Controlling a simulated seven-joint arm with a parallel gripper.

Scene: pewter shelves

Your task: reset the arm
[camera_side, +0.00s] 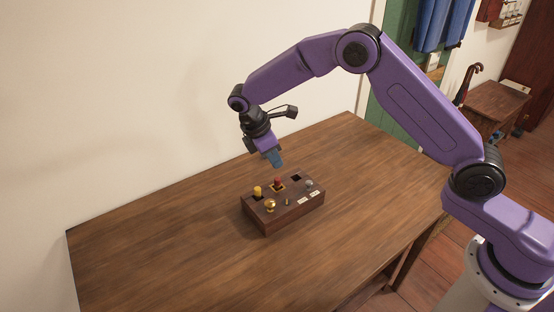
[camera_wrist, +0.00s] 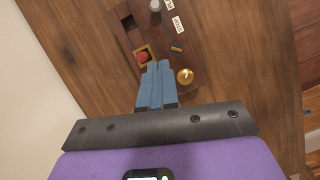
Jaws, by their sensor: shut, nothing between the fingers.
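My gripper (camera_side: 274,159) is shut and empty, with its blue fingers held above the back of a dark wooden control box and apart from it. The fingers also show in the wrist view (camera_wrist: 158,68), side by side and pointing at the box. The box (camera_side: 269,225) sits on the table and carries a yellow knob (camera_side: 257,191), a red button (camera_side: 278,181), a round brass knob (camera_side: 270,205), a grey knob (camera_side: 309,183) and white labels. In the wrist view the red button (camera_wrist: 143,57) lies left of the fingertips and the brass knob (camera_wrist: 185,76) right of them. The yellow knob is not seen there.
The wooden table (camera_side: 150,260) is clear around the box. A pale wall (camera_side: 120,100) runs along its far side. A smaller wooden table (camera_side: 495,105) and an umbrella (camera_side: 466,85) stand at the back right, away from the box.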

